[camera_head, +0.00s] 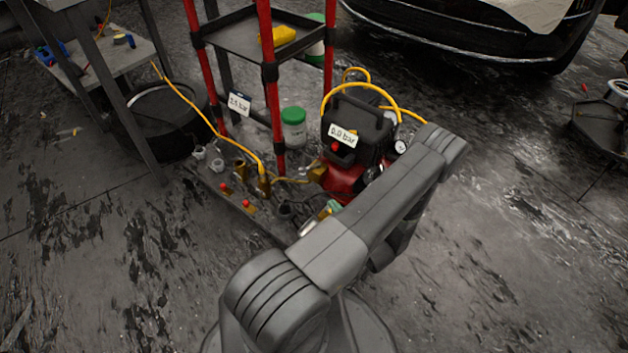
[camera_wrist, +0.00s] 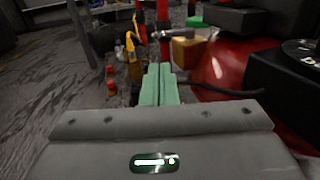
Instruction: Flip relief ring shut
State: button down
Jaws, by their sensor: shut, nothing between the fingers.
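My gripper (camera_wrist: 159,84) shows in the wrist view with its two green fingers together and nothing between them. In the head view its greenish fingers (camera_head: 332,207) show low beside the compressor, partly hidden by my arm. The red and black compressor (camera_head: 343,178) carries a "0.0 bar" label. In the wrist view, a brass block (camera_wrist: 188,50) with a grey metal fitting (camera_wrist: 172,34) sits just beyond and above the fingertips, against the red tank (camera_wrist: 238,66). Contact cannot be told. I cannot clearly single out the relief ring or its position.
A red-posted rack (camera_head: 266,80) stands behind, with a green-lidded tub (camera_head: 293,128) at its foot. Yellow hose (camera_head: 205,118) runs to brass fittings. Red-topped fittings (camera_head: 246,204) stand left of my gripper. A dark cable (camera_wrist: 225,90) crosses right of the fingers. Floor at left is open.

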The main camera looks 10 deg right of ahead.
aim_at(306, 174)
jog(key=b+x, duration=0.3)
jog(key=x, duration=0.9)
jog(key=shift+w+a+f, duration=0.15)
jog(key=shift+w, duration=0.2)
jog(key=shift+w+a, duration=0.15)
jog(key=shift+w, duration=0.45)
